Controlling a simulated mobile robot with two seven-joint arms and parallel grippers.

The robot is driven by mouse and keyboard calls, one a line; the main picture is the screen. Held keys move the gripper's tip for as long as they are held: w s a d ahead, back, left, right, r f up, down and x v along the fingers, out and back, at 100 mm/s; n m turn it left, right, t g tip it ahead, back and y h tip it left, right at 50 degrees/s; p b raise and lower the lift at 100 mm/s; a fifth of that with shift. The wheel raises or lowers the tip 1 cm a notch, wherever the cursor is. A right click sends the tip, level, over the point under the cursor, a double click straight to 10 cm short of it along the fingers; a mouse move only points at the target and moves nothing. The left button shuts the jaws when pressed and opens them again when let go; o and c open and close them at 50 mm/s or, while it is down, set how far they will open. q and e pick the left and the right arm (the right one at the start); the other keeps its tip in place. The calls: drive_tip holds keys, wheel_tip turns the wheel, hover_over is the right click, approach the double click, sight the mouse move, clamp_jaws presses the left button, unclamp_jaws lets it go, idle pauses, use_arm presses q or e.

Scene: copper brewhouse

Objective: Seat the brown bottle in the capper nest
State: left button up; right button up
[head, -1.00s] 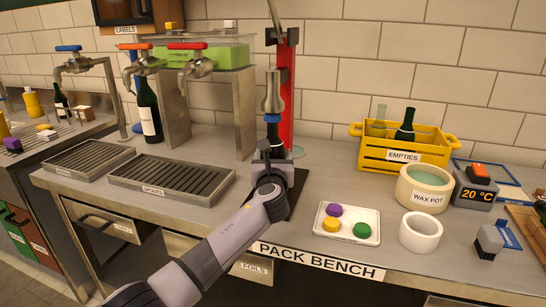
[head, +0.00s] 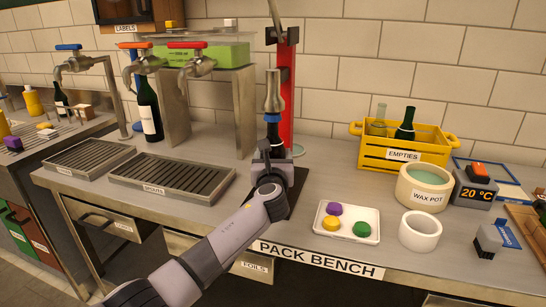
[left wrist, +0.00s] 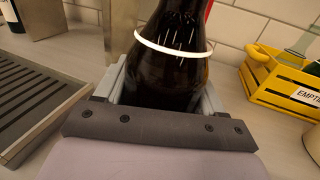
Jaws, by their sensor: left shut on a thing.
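The brown bottle (left wrist: 170,75) is upright between the jaws of my left gripper (left wrist: 160,95), with a white ring around its shoulder. In the head view its dark neck (head: 273,131) shows above my left gripper (head: 271,155), in line below the capper's steel bell with a blue lower end (head: 273,98). The capper has a red column (head: 286,75) and a dark base plate (head: 297,190). The nest and the bottle's foot are hidden behind my gripper, so I cannot tell whether the bottle is seated. My right gripper is out of view.
Drip trays (head: 172,179) and taps (head: 197,62) stand left of the capper. To the right are a yellow empties crate (head: 403,155), a wax pot (head: 424,187), a white tray of coloured caps (head: 369,213) and a white roll (head: 420,231). Bench between capper and crate is clear.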

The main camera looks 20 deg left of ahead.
use_arm(q)
drive_tip(key=shift+f+b, duration=0.75)
drive_tip(key=shift+f, duration=0.35)
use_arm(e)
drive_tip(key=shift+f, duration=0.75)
use_arm(q)
drive_tip(key=o, duration=1.3)
drive_tip(key=shift+c, duration=0.2)
drive_tip(key=shift+f, duration=0.25)
drive_tip(key=shift+s+d+r, duration=0.1)
drive_tip(key=shift+s+d, duration=0.05)
drive_tip(key=shift+s, duration=0.3)
drive_tip(key=p+v, duration=0.1)
drive_tip(key=v, duration=0.3)
drive_tip(key=shift+s+r, duration=0.1)
drive_tip(key=shift+s, duration=0.25)
drive_tip(key=shift+s+d+p, duration=0.2)
drive_tip(key=shift+s+p, duration=0.15)
drive_tip(key=shift+s, duration=0.4)
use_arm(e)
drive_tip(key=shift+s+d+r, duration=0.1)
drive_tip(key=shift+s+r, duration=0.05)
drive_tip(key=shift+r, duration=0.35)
